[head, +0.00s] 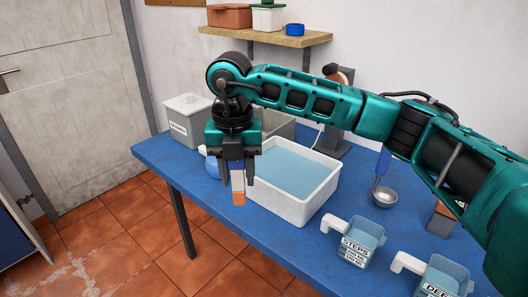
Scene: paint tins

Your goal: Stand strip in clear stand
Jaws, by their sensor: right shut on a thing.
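My right gripper (237,180) comes in from the right and points down over the left part of the blue table (225,226). It is shut on a narrow strip (238,185), which hangs upright between the fingers. The strip is whitish with an orange lower end and a blue part near the top. It is in front of the left edge of a white tub; I cannot tell how high it is above the table. I cannot make out a clear stand in this view. My left gripper is not in view.
The white tub (308,214) holds pale blue liquid. A lidded grey box (187,122) stands behind left. Blue-and-white handled cups (357,242) stand at the front right, near a metal ladle (385,196). A wooden shelf (265,37) is on the wall.

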